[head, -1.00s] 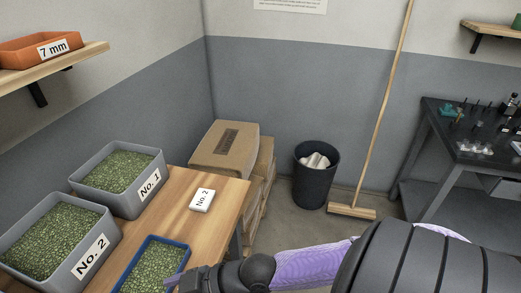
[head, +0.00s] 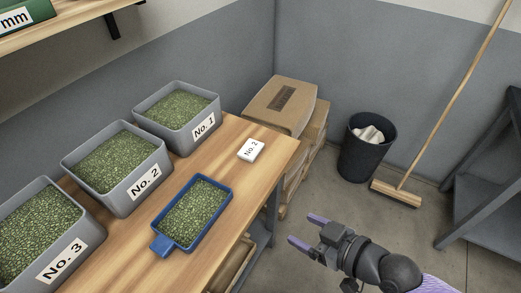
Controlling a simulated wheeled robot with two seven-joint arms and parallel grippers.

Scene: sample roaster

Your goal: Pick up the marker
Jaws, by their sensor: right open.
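A small white marker block (head: 251,150) labelled "No. 2" lies on the wooden table (head: 228,150) near its far right corner. Nothing touches it. My right gripper (head: 301,229) is open and empty, its two purple-tipped fingers pointing left. It shows beyond the table's right edge, below and to the right of the marker in the picture, clearly apart from it. My left gripper is not in view.
A blue scoop tray (head: 193,212) of green beans lies on the table. Grey bins No. 1 (head: 204,127), No. 2 (head: 141,187) and No. 3 (head: 62,263) line its left side. Boxes (head: 280,105), a black bin (head: 367,155) and a broom (head: 397,193) stand beyond.

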